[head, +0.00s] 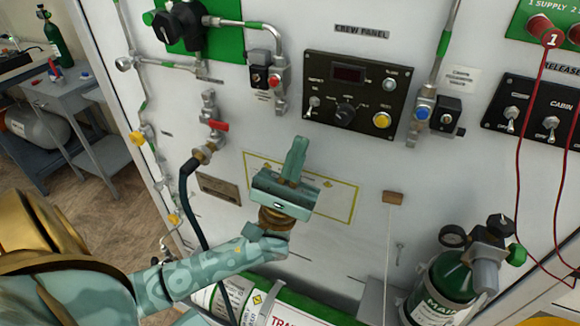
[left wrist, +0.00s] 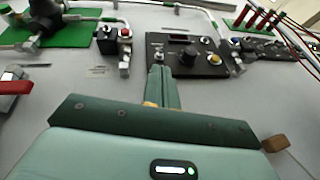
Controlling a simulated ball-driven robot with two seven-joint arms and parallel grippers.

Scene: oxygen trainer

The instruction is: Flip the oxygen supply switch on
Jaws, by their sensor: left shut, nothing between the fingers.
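The crew panel (head: 358,92) is a black box on the white wall in the upper middle of the head view. It bears a small metal toggle switch (head: 314,104) at its left, a dark knob (head: 345,112), a dark display (head: 348,73) and a yellow button (head: 382,120). The small print by the toggle is too blurred to read. My left gripper (head: 299,143) is shut and empty, below the panel's lower left corner, its fingers pointing up. In the left wrist view the fingertips (left wrist: 160,70) appear just below the toggle (left wrist: 159,56); a gap or contact cannot be told there.
A red-handled valve (head: 218,126) with a black hose is left of the gripper. A small brown block (head: 393,197) sticks out at right. A green oxygen cylinder (head: 445,283) stands lower right. Another black switch panel (head: 532,112) and red cords are at the far right.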

